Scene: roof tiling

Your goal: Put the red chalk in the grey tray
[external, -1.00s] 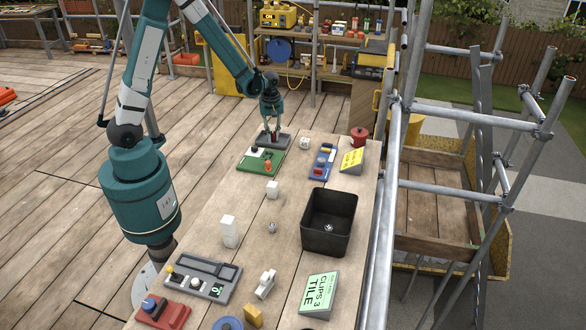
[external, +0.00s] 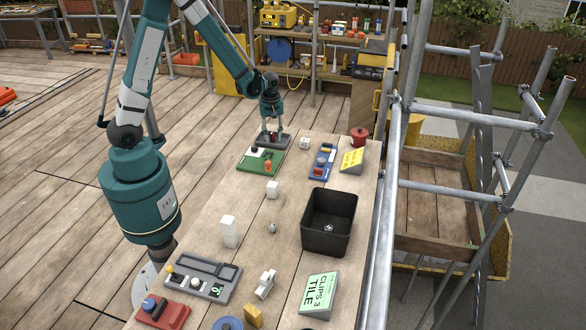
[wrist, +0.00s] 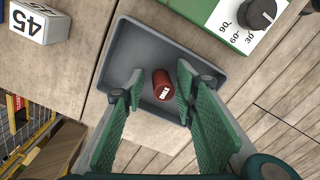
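The red chalk (wrist: 163,84), a short red cylinder with a white mark on its end, is inside the grey tray (wrist: 118,60) in the wrist view. My gripper (wrist: 160,88) is open, with its green fingers on either side of the chalk and gaps between them and it. In the external view my gripper (external: 271,130) is low over the grey tray (external: 262,141) at the far end of the bench. The chalk is too small to make out clearly there.
A green panel with a dial (wrist: 250,18) adjoins the tray; it also shows in the external view (external: 256,163). A white numbered block (wrist: 38,22) stands on the other side.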

